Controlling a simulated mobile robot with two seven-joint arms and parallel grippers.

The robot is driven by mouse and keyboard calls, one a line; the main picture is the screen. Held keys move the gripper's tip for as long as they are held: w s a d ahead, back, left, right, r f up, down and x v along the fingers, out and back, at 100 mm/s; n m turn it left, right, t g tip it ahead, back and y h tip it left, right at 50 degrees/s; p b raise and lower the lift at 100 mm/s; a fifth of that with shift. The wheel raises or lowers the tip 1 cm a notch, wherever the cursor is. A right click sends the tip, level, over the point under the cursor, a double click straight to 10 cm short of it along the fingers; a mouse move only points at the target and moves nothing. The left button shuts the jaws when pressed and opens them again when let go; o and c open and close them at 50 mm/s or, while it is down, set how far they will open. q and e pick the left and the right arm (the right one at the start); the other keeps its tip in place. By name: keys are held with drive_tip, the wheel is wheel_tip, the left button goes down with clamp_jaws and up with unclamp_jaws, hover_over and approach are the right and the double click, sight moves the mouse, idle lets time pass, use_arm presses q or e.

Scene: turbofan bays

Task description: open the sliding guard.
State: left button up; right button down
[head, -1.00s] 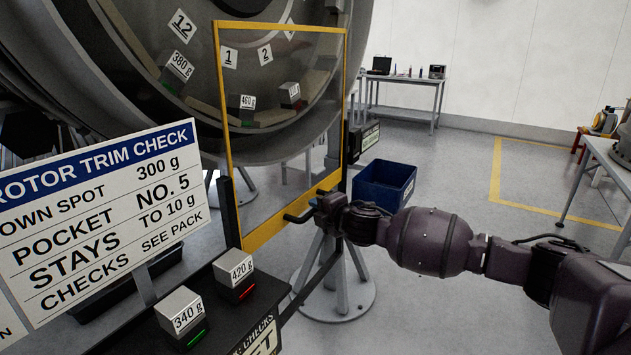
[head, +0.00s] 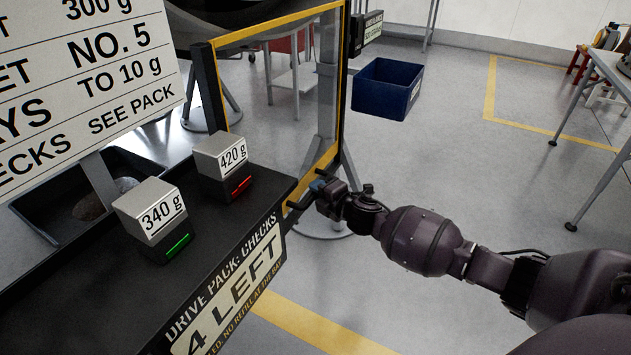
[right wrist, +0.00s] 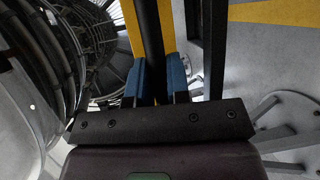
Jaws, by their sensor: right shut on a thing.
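The sliding guard (head: 336,90) is a clear panel in a yellow frame, upright between dark posts. Its top edge is about level with the top of the left post (head: 207,85). Its lower left part is hidden behind the black bench. A black bar handle (head: 294,205) is at its lower edge. My right gripper (head: 321,186) is shut on the handle. In the right wrist view, the blue fingers of my right gripper (right wrist: 159,82) lie on both sides of the black handle bar (right wrist: 151,40). My left gripper is not in view.
The black bench (head: 225,240) holds a 340 g block (head: 150,215) and a 420 g block (head: 222,165). A large sign (head: 90,90) stands at left. A blue bin (head: 385,92) sits behind the guard, to the right. The floor right of my arm is open up to a table (head: 608,150).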

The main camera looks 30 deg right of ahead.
drive_tip(key=shift+a+f, duration=0.1)
drive_tip(key=shift+f, duration=0.05)
drive_tip(key=c, duration=1.1)
unclamp_jaws()
drive_tip(key=shift+s, duration=0.1)
drive_tip(key=p+v, duration=0.2)
drive_tip(key=v, duration=0.8)
drive_tip(key=shift+s, duration=0.35)
